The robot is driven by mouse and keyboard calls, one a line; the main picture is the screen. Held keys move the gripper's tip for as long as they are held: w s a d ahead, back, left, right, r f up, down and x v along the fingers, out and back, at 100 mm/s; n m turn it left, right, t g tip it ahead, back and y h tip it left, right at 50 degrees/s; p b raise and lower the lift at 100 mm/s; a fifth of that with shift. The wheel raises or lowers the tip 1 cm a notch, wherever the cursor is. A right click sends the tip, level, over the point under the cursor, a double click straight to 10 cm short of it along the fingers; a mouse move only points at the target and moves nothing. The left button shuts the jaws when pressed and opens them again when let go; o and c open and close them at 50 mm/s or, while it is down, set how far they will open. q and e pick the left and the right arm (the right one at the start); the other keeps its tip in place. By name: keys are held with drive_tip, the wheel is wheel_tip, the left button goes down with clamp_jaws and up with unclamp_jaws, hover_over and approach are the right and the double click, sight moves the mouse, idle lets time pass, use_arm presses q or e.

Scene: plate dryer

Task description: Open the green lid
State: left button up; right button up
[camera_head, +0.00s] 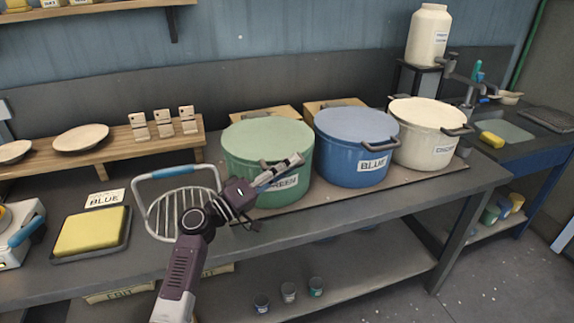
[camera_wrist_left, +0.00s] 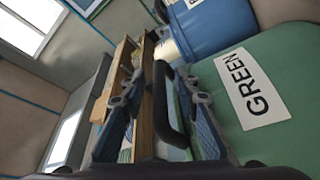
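The green pot (camera_head: 240,178) stands on the bench, with its light green lid (camera_head: 267,138) lying flat and closed on top. A GREEN label is on its front; the pot also shows large at the right of the left wrist view (camera_wrist_left: 285,80). My left gripper (camera_head: 290,168) is in front of the pot, near the rim. In the left wrist view its two fingers (camera_wrist_left: 165,122) are apart, with a dark handle (camera_wrist_left: 170,105) between them. I cannot tell whether either finger touches it. My right gripper is not in view.
A blue pot (camera_head: 352,165) and a cream pot (camera_head: 427,145) stand close to the right. A wire rack with a blue handle (camera_head: 172,172) and a yellow sponge tray (camera_head: 92,232) are left. The front bench strip right of my arm is clear.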

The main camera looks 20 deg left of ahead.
use_arm(q)
drive_tip(key=shift+c, duration=0.3)
clamp_jaws()
